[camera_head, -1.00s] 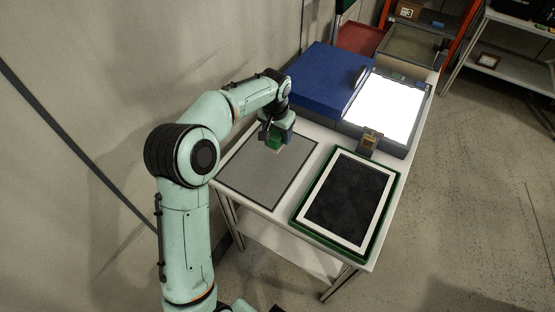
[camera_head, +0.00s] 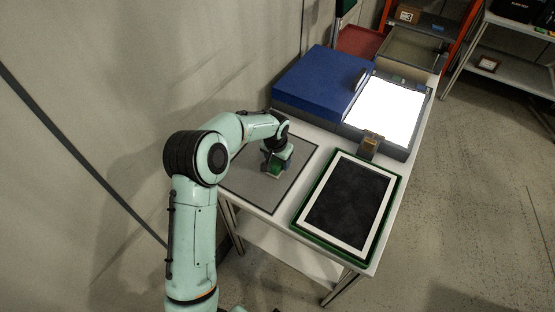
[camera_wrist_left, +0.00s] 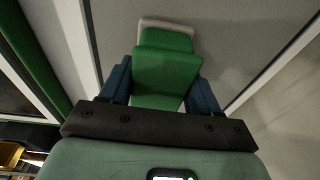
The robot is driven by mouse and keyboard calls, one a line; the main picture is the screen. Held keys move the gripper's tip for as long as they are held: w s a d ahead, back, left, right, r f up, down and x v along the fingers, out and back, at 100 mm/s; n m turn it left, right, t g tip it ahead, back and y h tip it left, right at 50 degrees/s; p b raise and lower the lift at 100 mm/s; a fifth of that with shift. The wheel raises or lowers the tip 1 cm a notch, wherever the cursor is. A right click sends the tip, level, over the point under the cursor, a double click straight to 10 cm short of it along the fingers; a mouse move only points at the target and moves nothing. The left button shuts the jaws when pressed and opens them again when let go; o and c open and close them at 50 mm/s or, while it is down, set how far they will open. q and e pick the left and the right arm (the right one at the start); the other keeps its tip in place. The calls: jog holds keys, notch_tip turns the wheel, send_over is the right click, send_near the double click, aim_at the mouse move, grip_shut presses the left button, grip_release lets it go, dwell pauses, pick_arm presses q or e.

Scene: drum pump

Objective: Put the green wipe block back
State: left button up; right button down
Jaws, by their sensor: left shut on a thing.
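The green wipe block (camera_head: 275,168) is low over the grey mat (camera_head: 250,184), or on it; I cannot tell if it touches. In the left wrist view the block (camera_wrist_left: 166,68) is green with a pale grey pad at its far end. My left gripper (camera_head: 277,163) is shut on the block, with a blue finger on each side of it in the wrist view (camera_wrist_left: 160,88). The arm partly hides the block in the head view. My right gripper is not in view.
A green tray (camera_head: 378,252) with a white-framed dark panel lies right of the mat. The wall stands close on the left.

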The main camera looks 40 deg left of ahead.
aim_at(276, 163)
pick_arm(q)
jog(key=shift+f, duration=0.15)
jog(key=o, duration=1.4)
jog(key=r, duration=0.4)
jog(key=s+r, duration=0.1)
jog(key=r, duration=0.3)
jog(key=s+d+r, duration=0.1)
jog(key=r, duration=0.3)
jog(key=shift+r, duration=0.1)
